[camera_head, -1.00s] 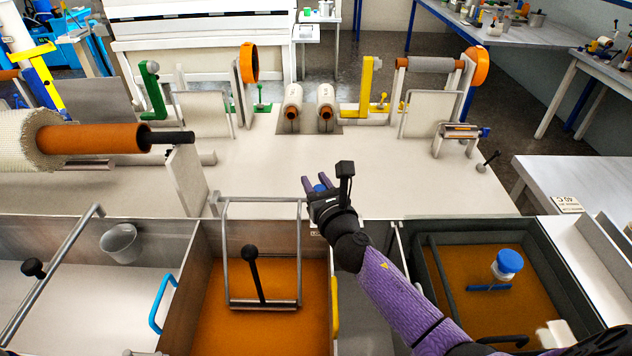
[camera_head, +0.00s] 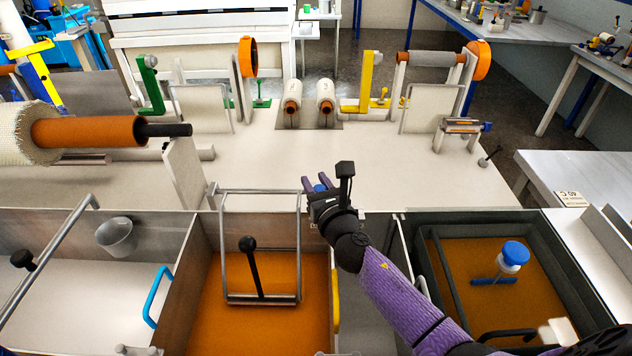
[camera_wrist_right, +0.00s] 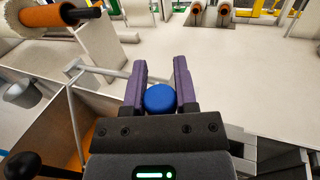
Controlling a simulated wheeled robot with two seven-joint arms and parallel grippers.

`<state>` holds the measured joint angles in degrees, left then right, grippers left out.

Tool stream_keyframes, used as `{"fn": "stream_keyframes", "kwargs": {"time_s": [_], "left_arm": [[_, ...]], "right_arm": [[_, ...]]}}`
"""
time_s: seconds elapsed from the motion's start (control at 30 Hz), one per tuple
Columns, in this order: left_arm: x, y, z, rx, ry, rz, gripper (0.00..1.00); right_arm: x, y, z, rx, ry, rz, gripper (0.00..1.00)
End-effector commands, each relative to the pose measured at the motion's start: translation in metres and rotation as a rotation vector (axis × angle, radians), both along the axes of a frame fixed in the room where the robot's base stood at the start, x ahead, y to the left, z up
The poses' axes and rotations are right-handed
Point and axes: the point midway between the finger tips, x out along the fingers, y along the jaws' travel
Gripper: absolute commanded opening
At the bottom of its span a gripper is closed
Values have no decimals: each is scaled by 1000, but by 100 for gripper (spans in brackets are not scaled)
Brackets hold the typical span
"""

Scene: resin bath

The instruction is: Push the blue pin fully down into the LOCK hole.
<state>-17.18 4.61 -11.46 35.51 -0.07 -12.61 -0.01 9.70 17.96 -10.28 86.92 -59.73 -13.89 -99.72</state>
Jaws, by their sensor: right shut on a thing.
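My right gripper (camera_head: 316,182) is above the front part of the pale bench, near the front edge and just right of a metal tube frame. Its purple fingers are shut on the blue pin (camera_head: 320,188). In the right wrist view the pin's round blue top (camera_wrist_right: 160,98) sits between the two fingers (camera_wrist_right: 160,72), close to the palm. The pin's lower part is hidden, so I cannot tell whether it is in a hole. The LOCK hole cannot be made out. My left gripper is not in view.
The tube frame (camera_head: 261,191) with a black-knobbed lever (camera_head: 247,245) stands over an orange resin bath (camera_head: 205,325). A dark-walled bath with a blue-capped bottle (camera_head: 515,253) is at right. A fibre roll (camera_head: 17,137) lies at left. The bench middle (camera_head: 330,155) is clear.

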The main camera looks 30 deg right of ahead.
Motion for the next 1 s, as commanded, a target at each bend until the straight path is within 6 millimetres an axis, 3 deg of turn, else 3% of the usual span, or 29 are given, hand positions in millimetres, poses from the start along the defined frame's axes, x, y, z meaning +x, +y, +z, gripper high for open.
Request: {"fn": "stream_keyframes", "kwargs": {"time_s": [0.17,0.2,0.37,0.7,1.0], "left_arm": [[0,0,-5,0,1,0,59],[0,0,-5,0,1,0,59],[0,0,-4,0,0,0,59],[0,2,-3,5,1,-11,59],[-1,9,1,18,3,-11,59]], "right_arm": [[0,0,-6,0,0,0,0],[0,0,-5,0,0,0,42],[0,0,-4,0,0,0,76],[-3,0,-4,0,1,0,77],[-72,6,-5,0,2,1,77]]}}
